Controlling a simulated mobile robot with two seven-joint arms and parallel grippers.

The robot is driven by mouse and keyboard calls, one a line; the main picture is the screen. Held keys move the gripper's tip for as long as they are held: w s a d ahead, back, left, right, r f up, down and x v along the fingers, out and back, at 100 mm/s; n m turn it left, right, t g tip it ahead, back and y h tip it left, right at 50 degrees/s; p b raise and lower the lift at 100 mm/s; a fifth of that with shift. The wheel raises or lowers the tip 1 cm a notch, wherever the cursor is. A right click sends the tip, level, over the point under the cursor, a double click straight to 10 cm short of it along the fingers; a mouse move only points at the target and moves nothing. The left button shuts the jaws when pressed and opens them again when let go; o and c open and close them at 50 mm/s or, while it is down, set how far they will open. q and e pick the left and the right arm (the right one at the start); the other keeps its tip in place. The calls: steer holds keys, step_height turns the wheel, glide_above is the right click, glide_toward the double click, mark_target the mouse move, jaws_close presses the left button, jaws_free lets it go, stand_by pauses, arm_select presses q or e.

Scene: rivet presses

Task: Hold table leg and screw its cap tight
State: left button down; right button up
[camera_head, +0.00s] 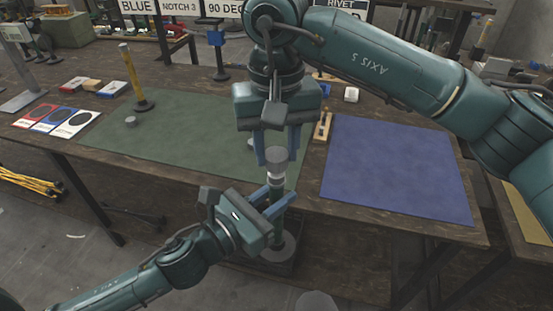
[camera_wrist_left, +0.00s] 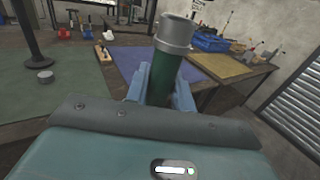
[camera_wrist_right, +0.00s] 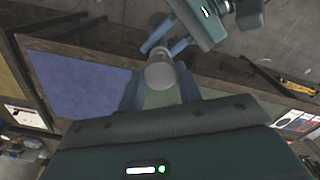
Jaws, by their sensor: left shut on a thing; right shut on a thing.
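The table leg (camera_head: 278,226) is a dark green tube standing upright at the table's front edge. A pale grey collar tops it, also in the left wrist view (camera_wrist_left: 174,46). My left gripper (camera_head: 277,203) is shut around the leg below the collar. The cap (camera_head: 277,157) is a grey cylinder in line above the leg. My right gripper (camera_head: 277,160) points down from above, its fingers shut on the cap's sides. In the right wrist view the cap (camera_wrist_right: 160,74) sits between the fingertips. Whether the cap bears on the collar is hard to tell.
A round grey base (camera_head: 286,245) lies under the leg. A green mat (camera_head: 180,135) lies behind and left, a blue mat (camera_head: 395,170) to the right. A yellow-handled post (camera_head: 135,80) and a blue-topped post (camera_head: 218,55) stand at the back. The blue mat is clear.

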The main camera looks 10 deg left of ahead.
steer(key=shift+f, duration=0.1)
steer(key=shift+f, duration=0.8)
steer(key=shift+f, duration=0.55)
